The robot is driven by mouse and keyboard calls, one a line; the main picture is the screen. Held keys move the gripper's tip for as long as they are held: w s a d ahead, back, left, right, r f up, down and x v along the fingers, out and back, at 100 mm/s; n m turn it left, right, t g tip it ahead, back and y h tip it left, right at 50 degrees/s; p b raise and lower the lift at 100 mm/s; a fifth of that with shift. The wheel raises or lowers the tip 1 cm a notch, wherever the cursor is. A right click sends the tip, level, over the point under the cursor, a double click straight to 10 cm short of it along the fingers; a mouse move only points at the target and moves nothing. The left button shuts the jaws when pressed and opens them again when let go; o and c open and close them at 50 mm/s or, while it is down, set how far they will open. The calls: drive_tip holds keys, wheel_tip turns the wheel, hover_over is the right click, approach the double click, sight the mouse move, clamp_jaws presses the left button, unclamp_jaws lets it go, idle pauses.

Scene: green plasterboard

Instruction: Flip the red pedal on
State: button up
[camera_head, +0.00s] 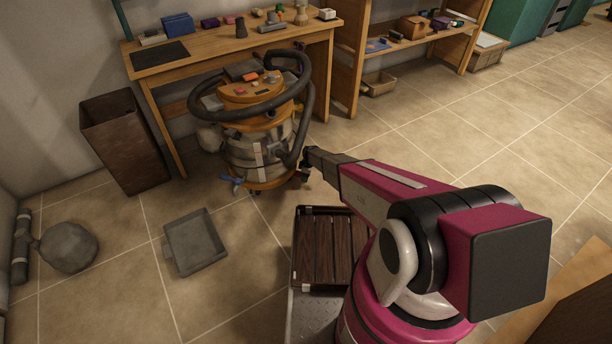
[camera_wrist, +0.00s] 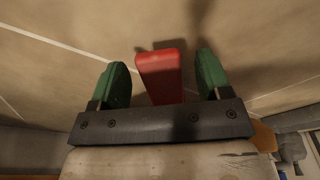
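The red pedal (camera_wrist: 160,78) shows in the wrist view as a flat red tab between the two green fingertips of my gripper (camera_wrist: 162,63). There is a visible gap on each side of it, so the fingers are open and apart from it in this view. In the head view, my gripper (camera_head: 306,166) is low at the right side of an orange and grey shop vacuum (camera_head: 258,152). I cannot make out the red pedal in the head view; my gripper and the vacuum's hose are near that spot. A blue pedal (camera_head: 232,181) sticks out at the vacuum's lower left.
A black hose (camera_head: 303,110) loops around the vacuum. A wooden workbench (camera_head: 215,47) stands behind it, with a brown bin (camera_head: 124,140) to the left. A grey tray (camera_head: 195,243) lies on the tiled floor in front. Open floor extends to the right.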

drive_tip(key=shift+r, duration=0.15)
wheel_tip(320, 180, up, 10)
drive_tip(key=d, duration=0.1)
drive_tip(key=shift+s+d+r, duration=0.15)
drive_tip(key=shift+d+r, duration=0.05)
drive_tip(key=shift+r, duration=0.05)
idle(0.4)
